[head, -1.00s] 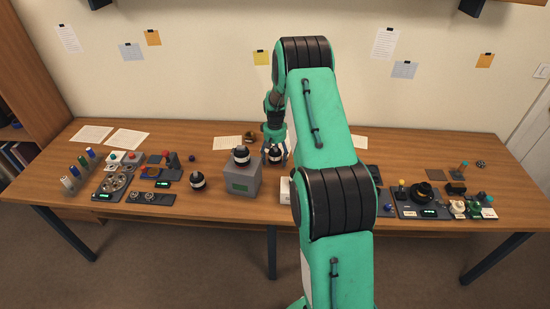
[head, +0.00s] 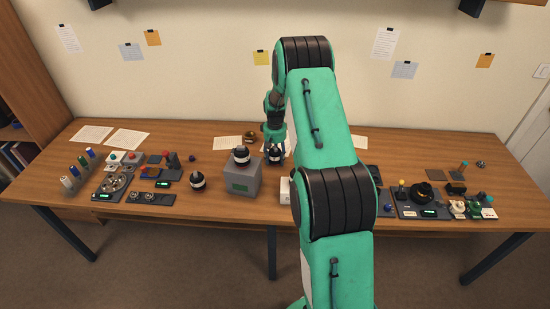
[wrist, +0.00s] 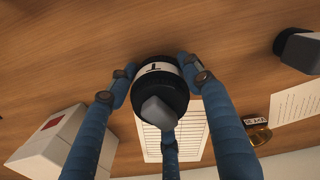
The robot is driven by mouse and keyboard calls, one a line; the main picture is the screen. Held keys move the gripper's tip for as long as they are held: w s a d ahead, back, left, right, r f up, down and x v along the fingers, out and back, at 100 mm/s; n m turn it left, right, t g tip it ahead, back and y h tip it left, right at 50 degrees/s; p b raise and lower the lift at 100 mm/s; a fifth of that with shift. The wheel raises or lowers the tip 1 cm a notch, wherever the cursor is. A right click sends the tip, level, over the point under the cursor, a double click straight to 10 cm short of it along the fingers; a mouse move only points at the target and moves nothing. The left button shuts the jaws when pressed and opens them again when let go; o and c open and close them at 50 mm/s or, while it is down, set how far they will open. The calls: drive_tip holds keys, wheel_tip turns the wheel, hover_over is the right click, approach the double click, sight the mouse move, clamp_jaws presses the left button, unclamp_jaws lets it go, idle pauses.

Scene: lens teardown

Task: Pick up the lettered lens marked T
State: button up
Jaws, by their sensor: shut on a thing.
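The lens marked T (wrist: 160,70) is a black, round-bodied piece with a white band bearing a dark letter T and a grey knob on top. It stands on the wooden table, just right of the grey box in the head view (head: 275,157). My gripper (wrist: 158,76) has blue fingers closed in around the lens, touching its sides, with a third finger on the near-wall side. In the head view my gripper (head: 275,150) comes down over the lens from above. I cannot tell whether the lens is clear of the table.
A white box (wrist: 50,143) with a red mark and a paper sheet (wrist: 150,140) lie close by. A brass piece (wrist: 259,136) is near the sheet.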

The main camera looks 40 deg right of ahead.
drive_tip(key=shift+r+p, duration=0.95)
drive_tip(key=shift+r, duration=4.15)
